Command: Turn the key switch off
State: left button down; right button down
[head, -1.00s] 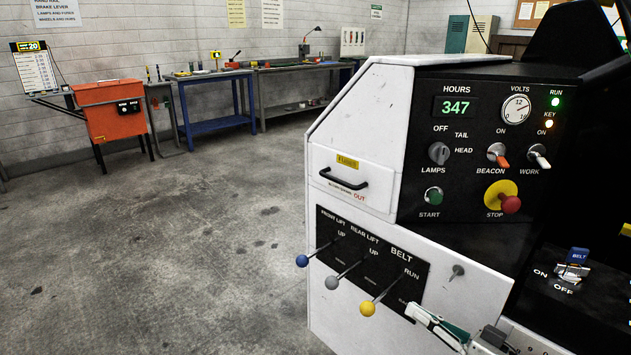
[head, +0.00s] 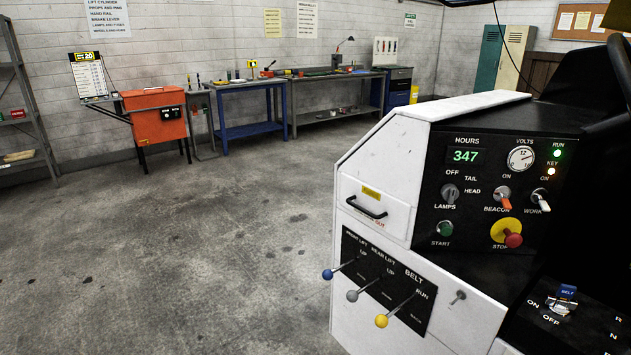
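The key switch (head: 562,305) sits on the dark lower panel at the right, with a blue tag marked BELT (head: 567,292) standing up from it. The words ON and OFF are printed to its left and below left. I cannot tell exactly which mark it points to. The KEY ON lamp (head: 550,171) and the green RUN lamp (head: 557,153) are lit on the upper black panel. Neither of my grippers shows in the head view, and nothing is seen touching the key.
The black panel holds a red stop button (head: 513,240), a green start button (head: 445,229) and several switches. Blue (head: 328,274), grey (head: 352,295) and yellow (head: 381,321) lever knobs stick out of the white side. The floor (head: 200,260) to the left is clear.

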aim_at(563, 308)
jog(key=z, duration=1.45)
